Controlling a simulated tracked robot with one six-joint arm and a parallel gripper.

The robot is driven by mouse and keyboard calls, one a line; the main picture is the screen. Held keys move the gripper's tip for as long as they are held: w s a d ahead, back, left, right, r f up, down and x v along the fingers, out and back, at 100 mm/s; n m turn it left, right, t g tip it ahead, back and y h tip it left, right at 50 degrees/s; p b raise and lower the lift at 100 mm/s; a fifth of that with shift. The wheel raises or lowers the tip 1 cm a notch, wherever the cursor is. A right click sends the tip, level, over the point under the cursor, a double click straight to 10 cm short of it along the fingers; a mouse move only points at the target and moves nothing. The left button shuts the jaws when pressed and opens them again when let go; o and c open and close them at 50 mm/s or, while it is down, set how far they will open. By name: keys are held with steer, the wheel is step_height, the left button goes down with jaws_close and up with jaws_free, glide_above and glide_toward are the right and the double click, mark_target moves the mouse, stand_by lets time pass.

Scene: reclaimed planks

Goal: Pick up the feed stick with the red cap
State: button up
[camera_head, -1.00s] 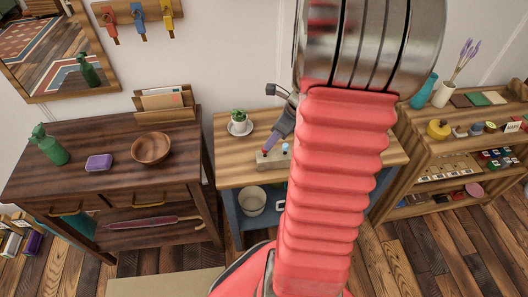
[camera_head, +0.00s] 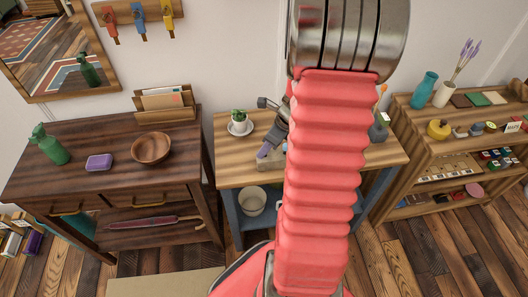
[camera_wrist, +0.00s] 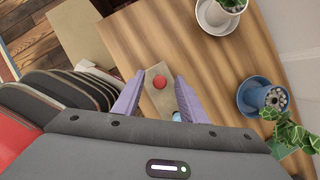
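The feed stick shows in the wrist view as a round red cap (camera_wrist: 160,81) seen from above, over a pale block (camera_wrist: 158,97) on the wooden table. The rest of the stick is hidden. My gripper (camera_wrist: 161,78) is open, with its two purple fingers apart on either side of the cap in the picture. I see a gap between each finger and the cap. In the head view my gripper (camera_head: 263,154) is low over the table's left part, at the block (camera_head: 279,162), and covers the cap.
A plant in a white pot (camera_head: 239,122) stands on the table (camera_head: 231,176). The wrist view shows a blue pot (camera_wrist: 269,98) on a blue saucer and a trailing plant (camera_wrist: 292,133) to the right. A small blue thing (camera_wrist: 177,117) is partly hidden by a finger.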

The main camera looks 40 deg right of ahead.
steer(key=shift+c, duration=0.7)
jaws_close()
